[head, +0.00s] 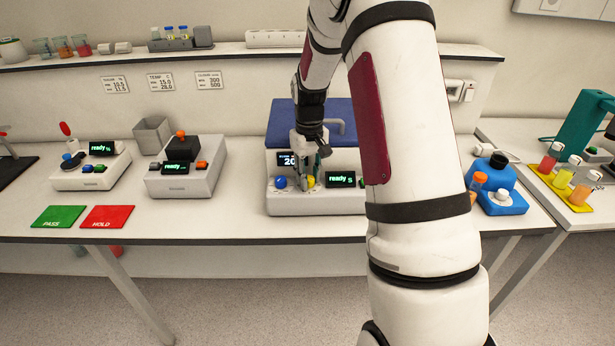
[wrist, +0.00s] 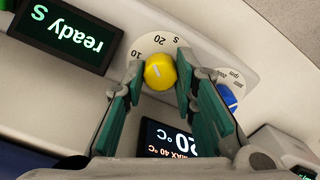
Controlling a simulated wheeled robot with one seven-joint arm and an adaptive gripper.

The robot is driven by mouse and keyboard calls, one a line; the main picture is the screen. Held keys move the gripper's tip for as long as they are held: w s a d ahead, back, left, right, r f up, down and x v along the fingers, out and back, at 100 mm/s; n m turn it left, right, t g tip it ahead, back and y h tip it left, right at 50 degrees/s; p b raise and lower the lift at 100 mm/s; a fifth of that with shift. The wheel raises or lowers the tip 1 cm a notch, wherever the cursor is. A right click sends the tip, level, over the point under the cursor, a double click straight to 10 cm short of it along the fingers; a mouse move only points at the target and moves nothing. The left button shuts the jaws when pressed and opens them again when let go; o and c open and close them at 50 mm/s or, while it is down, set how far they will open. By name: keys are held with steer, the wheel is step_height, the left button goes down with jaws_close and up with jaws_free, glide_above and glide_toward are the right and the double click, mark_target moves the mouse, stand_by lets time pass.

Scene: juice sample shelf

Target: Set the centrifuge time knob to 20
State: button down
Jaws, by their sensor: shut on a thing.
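The centrifuge is a white box with a blue lid (head: 340,112), in the middle of the bench in the head view. Its yellow knob (wrist: 160,72) has a dial plate (wrist: 205,62) marked with 20 and s, seen upside down in the wrist view. In the head view my gripper (head: 312,172) reaches down to the front panel.
A blue knob (wrist: 227,97) with an rpm scale sits close beside one finger. A display (wrist: 65,32) reads "ready s"; another (wrist: 168,138) shows 20 °C. Other devices stand left, and a blue one (head: 497,190) stands right. Green (head: 58,213) and red (head: 107,213) mats lie front left.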

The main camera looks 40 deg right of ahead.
mark_target(309, 178)
steer(key=shift+m+b, duration=0.45)
steer(key=shift+m, duration=1.45)
steer(key=c, duration=1.6)
jaws_free()
steer(key=shift+o, duration=0.2)
step_height(309, 178, up, 12)
